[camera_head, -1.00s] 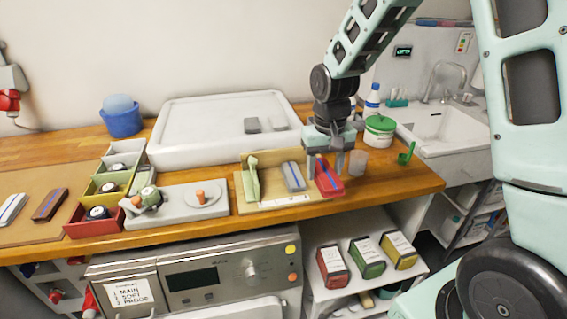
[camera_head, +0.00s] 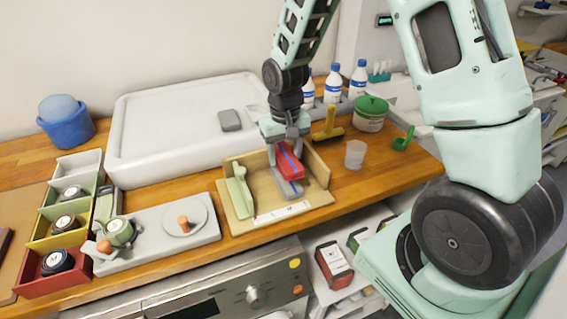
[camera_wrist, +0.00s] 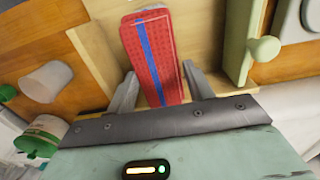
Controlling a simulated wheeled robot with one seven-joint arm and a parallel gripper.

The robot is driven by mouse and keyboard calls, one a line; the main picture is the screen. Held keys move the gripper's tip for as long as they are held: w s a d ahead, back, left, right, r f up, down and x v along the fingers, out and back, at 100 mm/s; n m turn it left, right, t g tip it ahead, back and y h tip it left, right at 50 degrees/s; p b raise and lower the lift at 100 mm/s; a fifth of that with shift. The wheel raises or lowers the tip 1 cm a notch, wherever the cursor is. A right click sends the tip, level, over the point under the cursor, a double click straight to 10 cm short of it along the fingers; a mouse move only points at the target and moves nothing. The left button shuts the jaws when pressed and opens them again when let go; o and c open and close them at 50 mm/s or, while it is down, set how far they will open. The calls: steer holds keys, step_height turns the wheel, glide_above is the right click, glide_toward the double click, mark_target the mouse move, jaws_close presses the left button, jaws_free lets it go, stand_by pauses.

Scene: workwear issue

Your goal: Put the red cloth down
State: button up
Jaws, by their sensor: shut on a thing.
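The red cloth (camera_head: 289,167) is a folded, flat piece with a blue stripe. My gripper (camera_head: 287,152) is shut on it and points down over the wooden tray (camera_head: 238,216). In the wrist view the red cloth (camera_wrist: 166,66) lies between the two fingers. A grey cloth (camera_head: 291,189) in the tray is partly hidden behind the red one in the head view. Whether the red cloth touches the tray or the grey cloth, I cannot tell.
A white strip (camera_head: 283,213) runs along the tray's front. A clear cup (camera_head: 355,154), a yellow tool (camera_head: 328,128) and a green-lidded tub (camera_head: 370,113) stand to the right. A grey board (camera_head: 160,235) with knobs lies left. The counter right of the tray is partly free.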

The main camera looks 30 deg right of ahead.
mark_target(285, 165)
steer(key=shift+f+p, duration=0.4)
steer(key=shift+f, duration=1.85)
steer(key=shift+f, duration=0.2)
steer(key=o, duration=1)
steer(key=shift+c, duration=0.2)
steer(key=shift+r, duration=0.15)
